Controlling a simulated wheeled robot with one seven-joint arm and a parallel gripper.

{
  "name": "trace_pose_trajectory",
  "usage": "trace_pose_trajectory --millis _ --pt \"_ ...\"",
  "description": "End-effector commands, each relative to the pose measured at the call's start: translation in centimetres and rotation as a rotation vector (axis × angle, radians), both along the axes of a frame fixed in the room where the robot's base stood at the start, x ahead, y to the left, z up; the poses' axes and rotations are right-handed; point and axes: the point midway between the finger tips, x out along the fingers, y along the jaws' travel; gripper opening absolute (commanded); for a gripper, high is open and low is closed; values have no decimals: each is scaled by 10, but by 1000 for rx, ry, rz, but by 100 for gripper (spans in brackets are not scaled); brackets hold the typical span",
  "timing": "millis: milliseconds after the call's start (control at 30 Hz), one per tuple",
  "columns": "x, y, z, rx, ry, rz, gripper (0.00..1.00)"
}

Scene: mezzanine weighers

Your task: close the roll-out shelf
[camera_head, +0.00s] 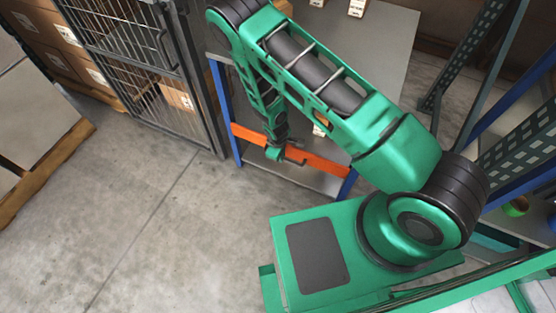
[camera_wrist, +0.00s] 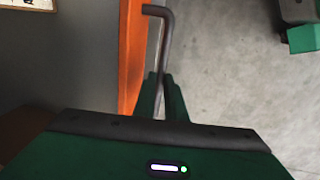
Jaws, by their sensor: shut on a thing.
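The roll-out shelf has an orange front (camera_head: 325,166) between two blue posts of a rack. The orange front also shows in the wrist view (camera_wrist: 131,55), with a grey surface beside it on the left. My gripper (camera_head: 275,152) is at the front of the shelf, shut on the handle. In the wrist view its green fingers (camera_wrist: 164,98) are on either side of the bar. How far out the shelf stands is hard to tell.
A wire cage (camera_head: 135,50) with cartons stands left of the rack. A pallet (camera_head: 45,165) is at the far left. Rack uprights (camera_head: 490,60) stand on the right. The concrete floor (camera_head: 160,210) in front of the shelf is clear.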

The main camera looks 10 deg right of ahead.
Motion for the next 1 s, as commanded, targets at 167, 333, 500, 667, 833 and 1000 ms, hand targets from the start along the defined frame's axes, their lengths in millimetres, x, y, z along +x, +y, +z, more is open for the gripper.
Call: trace_pose_trajectory --millis 167,333,500,667,833,1000 --pt "4 -7 1 -12 -4 -1 0" --pt "5 -7 1 -13 -7 0 0" --pt "5 -6 1 -12 -7 -1 29" --pt "4 -4 1 -8 -5 0 29" --pt "3 -2 3 -5 -5 2 29" --pt "1 1 20 -4 -5 1 29"
